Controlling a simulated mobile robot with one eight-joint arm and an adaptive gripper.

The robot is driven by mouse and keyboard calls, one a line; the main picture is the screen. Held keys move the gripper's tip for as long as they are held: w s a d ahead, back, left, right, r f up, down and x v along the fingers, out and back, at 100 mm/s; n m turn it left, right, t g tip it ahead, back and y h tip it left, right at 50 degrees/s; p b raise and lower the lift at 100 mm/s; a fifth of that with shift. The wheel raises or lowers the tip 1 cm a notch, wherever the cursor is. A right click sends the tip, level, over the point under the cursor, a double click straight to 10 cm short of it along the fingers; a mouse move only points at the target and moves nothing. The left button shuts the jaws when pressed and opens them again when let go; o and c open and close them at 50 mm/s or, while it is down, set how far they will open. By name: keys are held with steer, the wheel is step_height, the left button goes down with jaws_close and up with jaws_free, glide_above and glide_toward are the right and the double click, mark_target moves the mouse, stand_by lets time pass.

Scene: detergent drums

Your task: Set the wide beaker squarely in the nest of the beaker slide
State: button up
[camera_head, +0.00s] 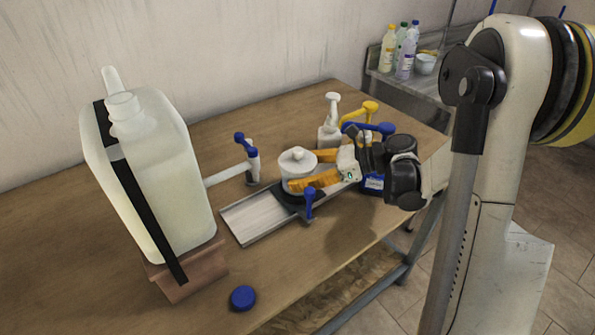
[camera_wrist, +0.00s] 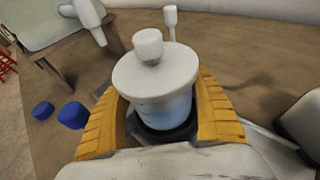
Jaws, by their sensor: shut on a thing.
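The wide beaker (camera_head: 296,172) is a white round vessel with a wide lid and a knob. It stands upright over the dark round nest (camera_head: 289,196) of the beaker slide (camera_head: 252,218), a flat grey metal track on the table. My gripper (camera_head: 304,171) reaches in from the right, its orange fingers on both sides of the beaker. In the wrist view the fingers hold the beaker's body (camera_wrist: 165,112) below the lid, and the dark ring of the nest (camera_wrist: 166,134) shows around its foot. I cannot tell whether the foot is fully seated.
A large strapped drum (camera_head: 155,180) on a brown stand is at the left, its blue-handled tap (camera_head: 247,160) near the slide. A small blue-topped post (camera_head: 309,202) stands by the slide. A blue cap (camera_head: 243,298) lies in front. Several bottles crowd behind my gripper.

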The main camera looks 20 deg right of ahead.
mark_target(297, 149)
steer(key=shift+f, duration=0.15)
steer(key=shift+f, duration=0.7)
stand_by(0.4)
steer(key=o, duration=1.5)
steer(key=shift+o, duration=0.2)
step_height(297, 149, up, 10)
